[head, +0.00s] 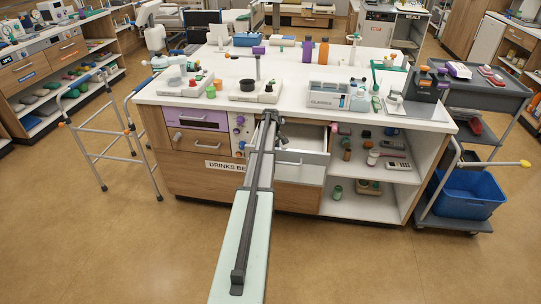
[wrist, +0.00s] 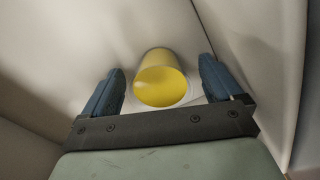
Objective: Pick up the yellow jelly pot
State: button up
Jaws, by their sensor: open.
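The yellow jelly pot (wrist: 161,84) shows in the wrist view as a short yellow cylinder with a bright yellow round face. It lies between the two blue fingers of my gripper (wrist: 162,70), with a gap on each side. The fingers are apart and hold nothing. Pale surfaces surround the pot. In the head view my arm reaches to the counter front, beside an open drawer (head: 312,157). The pot cannot be made out there, and my arm hides part of that area.
A pale wall (wrist: 262,45) rises close to the right finger. The white counter top (head: 215,92) above carries several devices and a clear box (head: 326,98). Open shelves (head: 372,200) with small items are right of the drawer. A walking frame (head: 105,130) stands left.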

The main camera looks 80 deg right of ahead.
jog(key=shift+c, duration=0.3)
jog(key=c, duration=1.1)
